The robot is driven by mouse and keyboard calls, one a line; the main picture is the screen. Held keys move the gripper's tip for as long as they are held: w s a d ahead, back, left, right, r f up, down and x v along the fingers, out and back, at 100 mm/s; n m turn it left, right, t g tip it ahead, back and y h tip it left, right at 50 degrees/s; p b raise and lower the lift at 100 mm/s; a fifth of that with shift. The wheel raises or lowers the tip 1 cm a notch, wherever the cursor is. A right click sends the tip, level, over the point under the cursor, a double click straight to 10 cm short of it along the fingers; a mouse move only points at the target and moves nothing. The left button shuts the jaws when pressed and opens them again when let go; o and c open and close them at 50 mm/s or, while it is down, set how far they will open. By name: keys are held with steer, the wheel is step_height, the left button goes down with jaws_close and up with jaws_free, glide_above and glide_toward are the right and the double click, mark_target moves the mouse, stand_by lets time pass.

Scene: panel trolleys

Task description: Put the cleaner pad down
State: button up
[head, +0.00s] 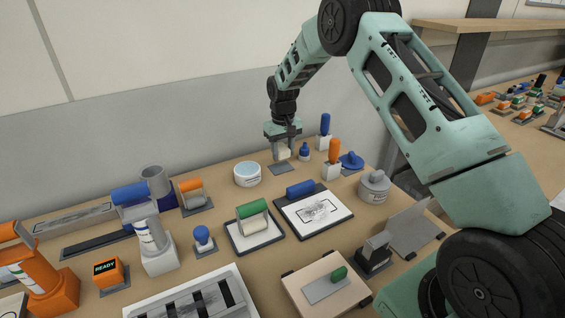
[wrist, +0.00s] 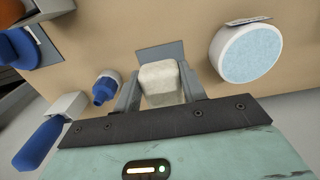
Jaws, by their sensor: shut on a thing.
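The cleaner pad (wrist: 162,83) is a small cream block between the two fingers of my gripper (wrist: 160,92) in the wrist view. In the head view my gripper (head: 283,143) points down at the back of the table, shut on the cleaner pad (head: 282,153). A flat grey square plate (head: 282,168) lies on the table just below the pad. It also shows beyond the pad in the wrist view (wrist: 161,53). I cannot tell whether the pad touches the plate.
A round white tub with a light blue top (head: 247,174) stands left of the gripper. A small blue bottle (head: 304,152) and an orange-handled tool (head: 333,158) stand close on the right. The wall is close behind. Several tools and boards fill the front.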

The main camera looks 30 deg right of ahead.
mark_target(283, 170)
steer(key=shift+f+p, duration=0.45)
steer(key=shift+f, duration=1.95)
steer(key=shift+f, duration=0.1)
steer(key=o, duration=0.9)
steer(key=shift+o, duration=0.2)
step_height(283, 170, up, 12)
steer(key=b, duration=0.2)
steer(key=shift+a+b, duration=0.1)
steer(key=shift+b, duration=0.3)
steer(key=s+a+r+n+y, duration=0.15)
steer(key=s+a+r, duration=0.25)
steer(key=s+a, duration=0.5)
steer(key=s+a+r+n, duration=0.25)
steer(key=s+a, duration=0.45)
steer(key=a, duration=0.4)
steer(key=s+a+n, duration=0.3)
steer(key=s, duration=2.5)
steer(key=shift+r+n+h, duration=0.15)
steer(key=shift+n+h, duration=0.15)
steer(key=shift+h, duration=0.15)
